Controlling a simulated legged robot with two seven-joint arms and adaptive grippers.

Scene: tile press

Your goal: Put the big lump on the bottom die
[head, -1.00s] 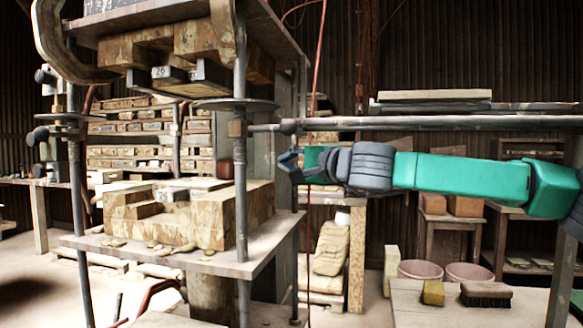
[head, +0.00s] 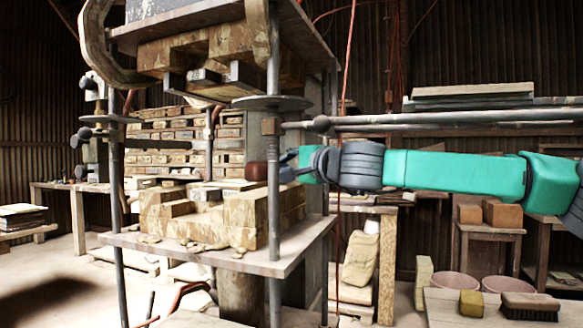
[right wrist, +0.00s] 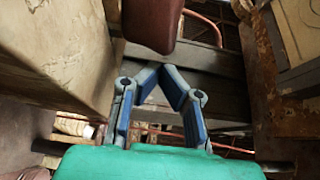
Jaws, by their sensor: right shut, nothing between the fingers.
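The bottom die (head: 222,188) is a pale block with a dark face, seated on the lower wooden blocks (head: 225,225) of the press. The top die (head: 222,82) hangs above it. A tan, lumpy mass (head: 358,262) stands low at the right behind the press; I cannot tell whether it is the big lump. My right gripper (head: 289,164) is beside the press's front column, its tips partly hidden. It is shut and empty; in the right wrist view its fingers (right wrist: 159,70) meet below a red-brown knob (right wrist: 152,22). My left gripper is not in view.
The front column (head: 273,190) and a long horizontal bar (head: 430,119) are close to my right arm. Shelves with stacked blocks (head: 170,140) stand behind the press. A bench at lower right carries a sponge (head: 472,303) and a brush (head: 530,306).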

